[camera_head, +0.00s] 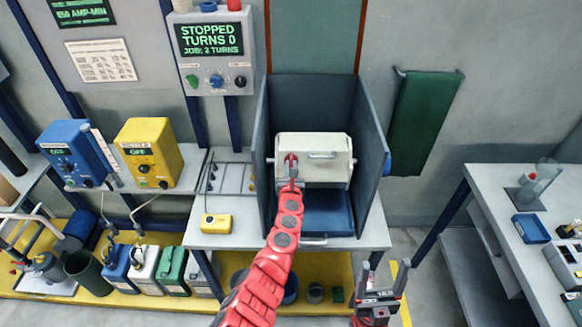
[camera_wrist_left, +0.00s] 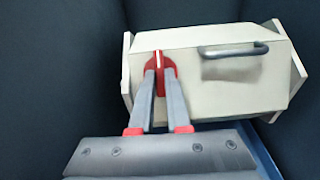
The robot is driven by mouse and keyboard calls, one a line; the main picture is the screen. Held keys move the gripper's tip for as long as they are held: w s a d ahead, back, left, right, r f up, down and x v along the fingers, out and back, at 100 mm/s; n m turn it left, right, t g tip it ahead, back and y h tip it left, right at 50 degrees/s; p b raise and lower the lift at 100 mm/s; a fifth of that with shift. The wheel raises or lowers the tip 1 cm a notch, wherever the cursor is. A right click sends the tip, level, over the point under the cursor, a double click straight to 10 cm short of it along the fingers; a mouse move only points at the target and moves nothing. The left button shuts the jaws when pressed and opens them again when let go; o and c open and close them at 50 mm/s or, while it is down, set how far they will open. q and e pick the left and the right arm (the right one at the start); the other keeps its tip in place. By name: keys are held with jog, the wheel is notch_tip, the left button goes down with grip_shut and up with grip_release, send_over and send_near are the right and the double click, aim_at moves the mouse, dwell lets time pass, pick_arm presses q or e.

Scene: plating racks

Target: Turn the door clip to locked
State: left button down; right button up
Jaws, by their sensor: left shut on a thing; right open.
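The door clip (camera_head: 291,158) is a small red knob on the front of a cream barrel (camera_head: 328,145). The barrel sits inside a dark open-fronted booth. In the left wrist view the clip (camera_wrist_left: 160,62) shows a white line pointing roughly upright, left of the barrel's grey handle (camera_wrist_left: 232,50). My left gripper (camera_head: 291,178) is shut on the clip; its two fingers (camera_wrist_left: 160,84) stand on either side of it in the left wrist view. The clip's lower part is partly hidden between the fingers. My right gripper (camera_head: 380,281) is open and empty, low in front of the bench.
The booth's dark side walls (camera_head: 370,140) stand close around the barrel. A blue tray (camera_head: 330,212) lies below it. A control box (camera_head: 211,55) above reads STOPPED, TURNS 0. A yellow pendant (camera_head: 216,223) lies on the bench at left. A separate table (camera_head: 500,215) stands at right.

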pick_arm(q)
jog(key=c, duration=0.9)
grip_release()
jog(key=shift+s+r+p, duration=0.25)
jog(key=shift+s+p, duration=0.2)
jog(key=shift+p, duration=0.1)
jog(key=s, duration=0.5)
jog(key=s+r, duration=0.1)
jog(key=s, duration=0.5)
jog(key=s+r+p, duration=0.1)
jog(key=s, duration=0.4)
jog(key=shift+s+a, duration=0.1)
jog(key=shift+s, duration=0.05)
